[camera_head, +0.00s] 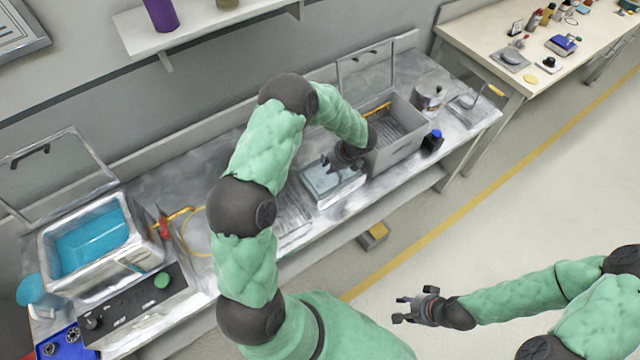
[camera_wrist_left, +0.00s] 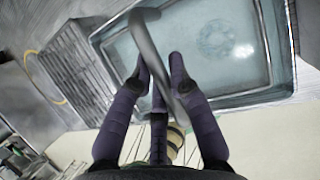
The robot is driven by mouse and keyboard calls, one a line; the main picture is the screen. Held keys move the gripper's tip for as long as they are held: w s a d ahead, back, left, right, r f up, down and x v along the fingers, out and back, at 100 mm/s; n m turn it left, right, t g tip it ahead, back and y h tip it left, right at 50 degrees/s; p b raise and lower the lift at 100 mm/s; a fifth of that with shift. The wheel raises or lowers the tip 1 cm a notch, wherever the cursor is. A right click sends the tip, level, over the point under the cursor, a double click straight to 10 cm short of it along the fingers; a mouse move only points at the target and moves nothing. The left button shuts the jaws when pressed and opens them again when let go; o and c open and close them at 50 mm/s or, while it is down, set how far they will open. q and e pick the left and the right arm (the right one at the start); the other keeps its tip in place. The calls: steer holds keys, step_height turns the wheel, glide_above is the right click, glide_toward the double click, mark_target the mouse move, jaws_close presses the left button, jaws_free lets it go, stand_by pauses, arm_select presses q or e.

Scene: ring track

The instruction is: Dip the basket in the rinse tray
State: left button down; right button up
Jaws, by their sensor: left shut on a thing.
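The rinse tray (camera_head: 335,200) is a shallow rectangular tray of clear liquid at the middle of the steel bench. It also shows in the left wrist view (camera_wrist_left: 255,98), filling the upper right. My left gripper (camera_head: 345,158) is over the tray's far right side. In the left wrist view its dark fingers (camera_wrist_left: 160,75) are shut on a curved grey handle (camera_wrist_left: 147,38). Thin wires (camera_wrist_left: 133,145) show low between the fingers, probably the basket; most of it is hidden. I cannot tell whether it touches the liquid. My right gripper (camera_head: 418,306) is open and empty over the floor.
A tank of blue liquid (camera_head: 55,275) stands at the bench's left, with a control panel (camera_head: 135,310) in front. A grey slatted box (camera_head: 405,153) stands close right of the rinse tray. A metal canister (camera_head: 428,97) is beyond it. A shelf (camera_head: 200,30) hangs above.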

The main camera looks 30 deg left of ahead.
arm_select(q)
steer(key=shift+r+p, duration=3.1)
steer(key=shift+r, duration=0.9)
step_height(320, 180, up, 4)
steer(key=p, duration=0.3)
